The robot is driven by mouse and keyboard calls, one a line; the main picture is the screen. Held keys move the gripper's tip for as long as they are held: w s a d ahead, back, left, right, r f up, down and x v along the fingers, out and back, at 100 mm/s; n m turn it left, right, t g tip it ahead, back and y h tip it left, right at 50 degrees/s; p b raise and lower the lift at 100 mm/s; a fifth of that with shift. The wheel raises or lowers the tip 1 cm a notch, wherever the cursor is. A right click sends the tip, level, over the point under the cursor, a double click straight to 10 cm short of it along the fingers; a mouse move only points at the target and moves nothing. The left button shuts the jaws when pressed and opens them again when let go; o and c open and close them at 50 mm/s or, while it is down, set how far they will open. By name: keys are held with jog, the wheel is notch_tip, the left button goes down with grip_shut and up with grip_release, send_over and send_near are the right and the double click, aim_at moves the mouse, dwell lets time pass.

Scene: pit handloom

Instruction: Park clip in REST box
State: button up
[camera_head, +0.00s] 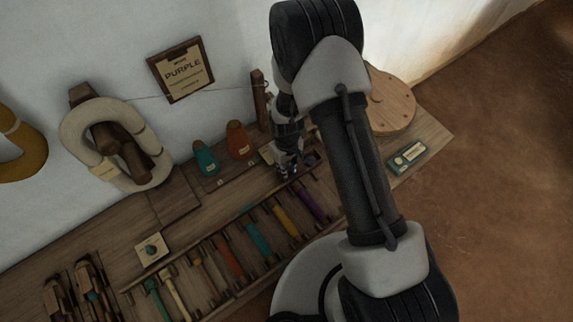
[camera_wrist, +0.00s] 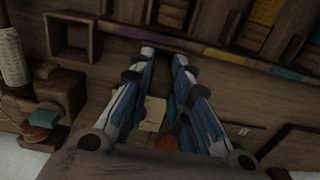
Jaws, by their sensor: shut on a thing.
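My gripper (camera_head: 287,172) is low over the back part of the loom bench, pointing down. In the wrist view its two blue-and-white fingers (camera_wrist: 164,58) converge on something small and dark between the tips. It is probably the clip, but its shape is not clear. No REST lettering is readable in either view. A small open wooden box (camera_wrist: 72,40) with a dark inside shows at the left of the wrist view, apart from the fingertips. I cannot tell whether it is the REST box.
A rack of coloured bobbins (camera_head: 258,238) lies in front of my gripper. Teal (camera_head: 205,160) and orange (camera_head: 238,142) pieces stand to its left. A PURPLE sign (camera_head: 182,70) hangs on the wall. A round wooden disc (camera_head: 390,103) and a teal labelled case (camera_head: 407,157) are at right.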

aim_at(287, 165)
jog(key=o, duration=0.9)
jog(key=shift+c, duration=0.2)
jog(key=shift+o, duration=0.4)
jog(key=shift+o, duration=1.2)
jog(key=shift+r, duration=0.1)
notch_tip(287, 165, up, 8)
jog(key=p, duration=0.5)
jog(key=shift+p, duration=0.3)
